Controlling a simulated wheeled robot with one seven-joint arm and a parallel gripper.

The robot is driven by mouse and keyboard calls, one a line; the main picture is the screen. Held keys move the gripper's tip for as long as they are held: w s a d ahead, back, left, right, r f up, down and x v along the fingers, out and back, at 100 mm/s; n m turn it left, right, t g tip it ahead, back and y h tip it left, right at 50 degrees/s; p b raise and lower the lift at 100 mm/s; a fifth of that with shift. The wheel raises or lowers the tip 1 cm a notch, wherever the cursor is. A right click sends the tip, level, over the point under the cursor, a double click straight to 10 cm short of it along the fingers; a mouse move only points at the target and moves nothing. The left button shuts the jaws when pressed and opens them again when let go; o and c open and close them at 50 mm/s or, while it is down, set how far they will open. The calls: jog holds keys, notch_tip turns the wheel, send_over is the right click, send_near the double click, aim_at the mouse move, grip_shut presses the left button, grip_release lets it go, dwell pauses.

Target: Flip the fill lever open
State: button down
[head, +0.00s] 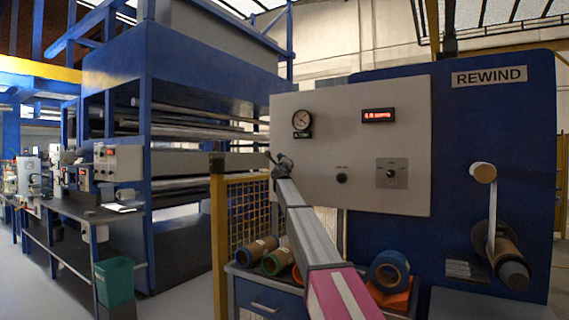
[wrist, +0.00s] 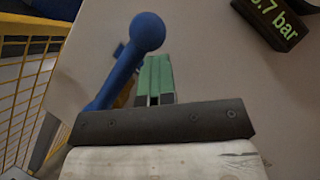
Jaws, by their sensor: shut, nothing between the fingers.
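The fill lever, a blue rod with a round ball end (wrist: 146,35), slants up from lower left in the wrist view, in front of the pale panel (wrist: 215,65). My gripper (wrist: 157,62) shows its green fingers together just right of the lever, with nothing between them. I cannot tell whether they touch the lever. The lever's lower end is hidden behind the gripper's dark plate. In the head view my gripper (head: 279,163) is at the lower left edge of the panel (head: 340,160), where the lever cannot be made out clearly.
A display reading in bar (wrist: 272,20) is at the wrist view's upper right. A round gauge (head: 302,120) is on the panel. A yellow mesh guard (head: 246,203) stands left of my arm. Rolls, including a blue one (head: 388,271), lie on the cabinet below.

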jog(key=s+d, duration=0.2)
jog(key=s, duration=1.1)
jog(key=shift+d, duration=0.15)
